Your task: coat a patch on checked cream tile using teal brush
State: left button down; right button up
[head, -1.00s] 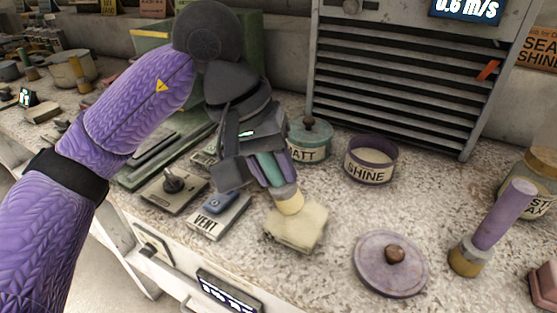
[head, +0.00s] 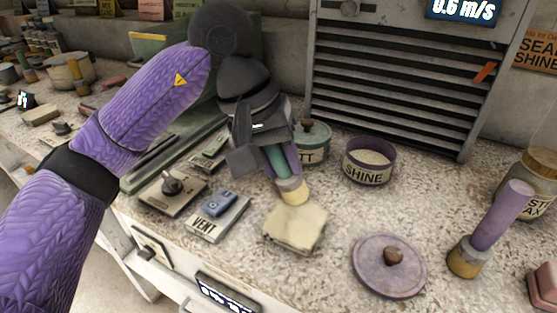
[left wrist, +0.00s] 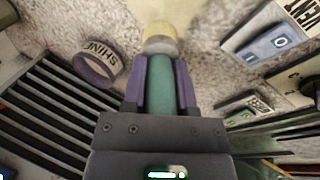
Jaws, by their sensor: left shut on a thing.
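My left gripper (head: 284,168) is shut on the teal brush (head: 277,158), its bristle end pointing down. In the left wrist view the purple fingers (left wrist: 160,84) flank the teal handle (left wrist: 162,88). The pale bristle end (head: 294,194) is just behind and above a cream squarish block (head: 295,228), likely the tile; I cannot make out checks on it. Whether bristles touch it cannot be told. My right gripper is not in view.
A teal lidded pot (head: 314,145) marked "...TT" and an open purple SHINE pot (head: 368,162) stand behind. A purple lid (head: 389,265) lies to the right, near an upright purple-handled brush (head: 490,225). A VENT switch (head: 217,214) is left. A slatted grille (head: 400,90) rises behind.

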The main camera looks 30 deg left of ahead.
pick_arm(q)
jog(key=shift+s+r+p, duration=0.5)
jog(key=shift+s+r, duration=0.3)
jog(key=shift+s, duration=0.2)
jog(key=shift+w+f, duration=0.1)
jog(key=shift+d+f, duration=0.25)
jog(key=shift+d, duration=0.5)
jog(key=shift+d+f, duration=0.2)
jog(key=shift+d, duration=0.55)
jog(key=shift+f+b, duration=0.3)
jog(key=shift+b, duration=0.1)
